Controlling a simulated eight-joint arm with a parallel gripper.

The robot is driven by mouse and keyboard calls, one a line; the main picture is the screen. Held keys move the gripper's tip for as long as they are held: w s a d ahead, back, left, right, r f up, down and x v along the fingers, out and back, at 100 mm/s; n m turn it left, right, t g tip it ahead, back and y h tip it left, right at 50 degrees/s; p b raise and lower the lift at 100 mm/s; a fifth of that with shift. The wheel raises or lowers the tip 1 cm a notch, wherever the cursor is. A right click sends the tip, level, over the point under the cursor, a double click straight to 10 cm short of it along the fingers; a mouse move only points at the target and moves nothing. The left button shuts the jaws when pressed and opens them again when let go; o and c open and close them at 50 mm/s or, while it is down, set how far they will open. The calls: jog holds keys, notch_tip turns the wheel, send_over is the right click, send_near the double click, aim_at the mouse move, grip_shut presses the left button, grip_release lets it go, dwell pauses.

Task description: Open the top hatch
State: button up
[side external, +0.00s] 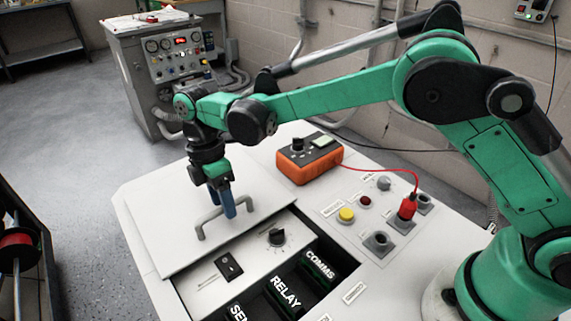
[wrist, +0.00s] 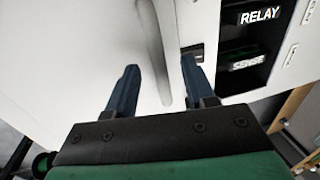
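The top hatch (side external: 165,215) is a flat white panel on the left part of the white console, with a grey bar handle (side external: 202,228) near its right edge. To the right of the panel, an open recess shows modules labelled RELAY (side external: 285,290) and COMMS (side external: 318,268). My gripper (side external: 229,214) points down at the handle with its blue fingers. In the wrist view, my gripper (wrist: 160,62) is open, and the handle (wrist: 154,48) runs between the two fingers with gaps on both sides. I cannot tell exactly how deep the fingertips reach.
A control strip with a black knob (side external: 277,237) and a switch (side external: 229,266) lies between hatch and modules. An orange meter box (side external: 309,160) stands behind, its red lead running to a red plug (side external: 407,207). A yellow button (side external: 346,215) is nearby. Another console (side external: 165,65) stands in the background.

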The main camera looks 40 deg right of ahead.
jog(key=shift+w+r, duration=0.2)
jog(key=shift+r, duration=0.75)
jog(key=shift+w+r, duration=0.15)
jog(key=shift+r, duration=0.75)
jog(key=shift+w+r, duration=0.2)
jog(key=shift+r, duration=0.75)
jog(key=s+d+r+m+t, duration=0.2)
jog(key=s+d+m+t, duration=0.2)
jog(key=s+d+m, duration=0.2)
jog(key=s+d+r+m+t, duration=0.2)
jog(key=s+d+m+t, duration=0.3)
jog(key=d+m, duration=0.6)
jog(key=shift+s+d+m, duration=0.15)
jog(key=shift+s+m, duration=0.35)
jog(key=shift+s, duration=0.3)
